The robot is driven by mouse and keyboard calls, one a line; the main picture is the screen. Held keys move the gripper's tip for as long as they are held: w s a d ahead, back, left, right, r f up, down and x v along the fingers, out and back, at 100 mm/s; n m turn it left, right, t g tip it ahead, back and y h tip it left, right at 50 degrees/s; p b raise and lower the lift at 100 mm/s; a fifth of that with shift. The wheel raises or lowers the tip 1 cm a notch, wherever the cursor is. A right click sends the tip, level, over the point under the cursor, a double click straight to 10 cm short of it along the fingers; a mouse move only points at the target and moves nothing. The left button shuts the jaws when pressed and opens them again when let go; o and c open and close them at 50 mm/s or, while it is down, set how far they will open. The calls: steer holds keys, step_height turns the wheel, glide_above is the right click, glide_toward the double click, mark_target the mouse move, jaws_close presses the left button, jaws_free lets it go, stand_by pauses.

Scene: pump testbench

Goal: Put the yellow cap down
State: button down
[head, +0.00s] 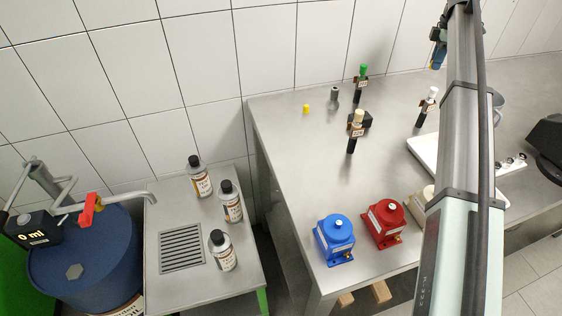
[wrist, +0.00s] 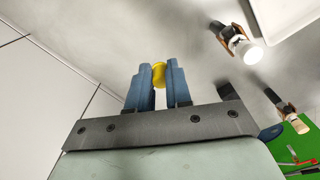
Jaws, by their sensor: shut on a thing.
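My gripper (wrist: 158,80) is shut on the yellow cap (wrist: 159,74), which sits between its blue fingertips in the wrist view. In the head view my gripper (head: 437,58) is small, near the back wall at upper right, with a yellow spot of the cap (head: 436,66) at its lower end. It appears to be above the steel bench (head: 285,140); the exact height is hard to tell. A second small yellow piece (head: 306,109) stands on the bench at the back left.
A small grey piece (head: 334,97) and labelled tubes with green (head: 363,71), cream (head: 358,117) and white (head: 433,92) tops stand towards the back. Blue (head: 335,239) and red (head: 386,223) boxes sit at the front. The bench's left middle is clear.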

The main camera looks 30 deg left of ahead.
steer(key=s+a, duration=0.5)
steer(key=a, duration=0.5)
steer(key=s+a, duration=0.6)
steer(key=a, duration=0.3)
glide_above(208, 225)
step_height(208, 225, down, 32)
steer(key=shift+s+f, duration=0.1)
steer(key=shift+f, duration=5.5)
steer(key=shift+f, duration=0.1)
